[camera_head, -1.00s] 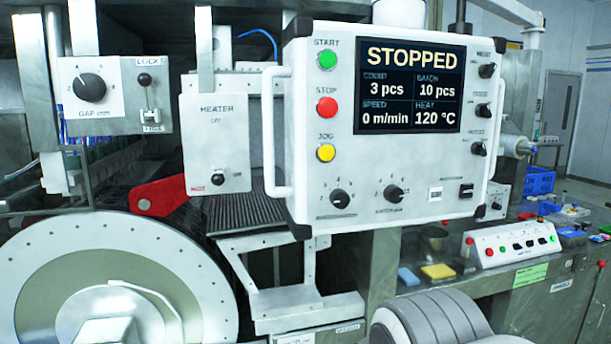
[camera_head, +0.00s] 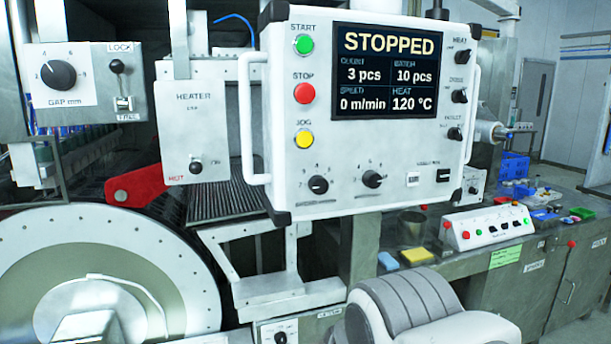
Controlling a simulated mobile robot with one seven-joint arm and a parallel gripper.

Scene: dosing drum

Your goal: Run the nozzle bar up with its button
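The white control panel (camera_head: 375,150) hangs in the middle. Its screen (camera_head: 388,72) reads STOPPED, 3 pcs, 10 pcs, 0 m/min and 120 °C. A green START button (camera_head: 303,44), a red STOP button (camera_head: 304,93) and a yellow JOG button (camera_head: 304,139) run down its left side. A small black rocker switch (camera_head: 443,174) sits at its lower right; its label is too small to read. I cannot tell which button belongs to the nozzle bar, or pick out the bar. My gripper is out of view; a padded white and grey link of my arm shows at bottom centre.
A low white console (camera_head: 488,228) with red, black and green buttons stands on the right bench. A GAP box (camera_head: 84,90) and a HEATER box (camera_head: 200,130) are at left. A red lever (camera_head: 150,184) sits above the large drum (camera_head: 105,280).

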